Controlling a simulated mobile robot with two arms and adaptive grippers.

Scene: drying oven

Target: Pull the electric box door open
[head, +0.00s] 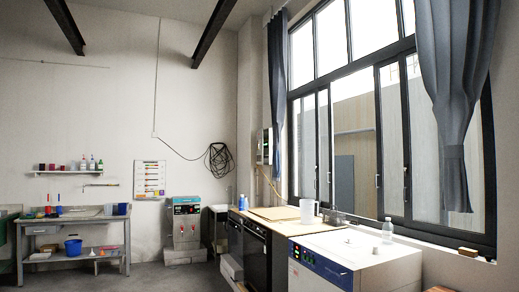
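A small grey-white box (264,146), which looks like the electric box, hangs on the wall in the far right corner, just left of the window. A yellowish cable or pipe runs down below it. It is seen at a steep angle and is too small to tell whether its door is shut or ajar. Neither of my grippers is in the head view.
A white machine with a blue panel (318,268) stands in front at the lower right. A counter (290,228) with a white jug (307,212) runs below the box. A workbench (72,222) stands at left. Floor between is partly clear.

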